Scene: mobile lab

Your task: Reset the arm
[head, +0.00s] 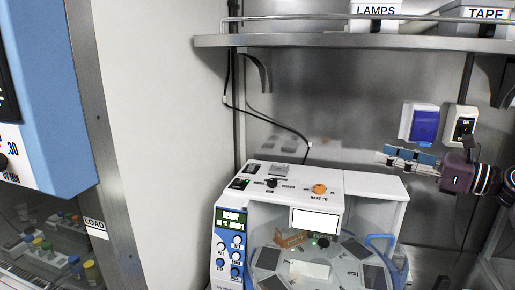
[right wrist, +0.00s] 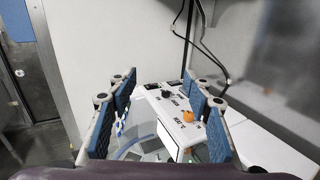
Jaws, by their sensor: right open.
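My right gripper (head: 388,157) comes in from the right in the head view, level and pointing left. It is in the air above and behind the right part of a white bench machine (head: 376,186). In the right wrist view its blue-padded fingers (right wrist: 162,88) stand apart with nothing held between them; the machine (right wrist: 166,96) shows beyond and between them. My right arm shows only in part at the right edge of the head view. My left gripper is in neither view.
The machine has a READY display (head: 231,219), an orange knob (head: 319,188) and a round plate (head: 340,272) with dark pads. A metal shelf (head: 300,40) with LAMPS and TAPE boxes hangs above. A blue cabinet (head: 60,100) and a tray of colored-cap vials are at left.

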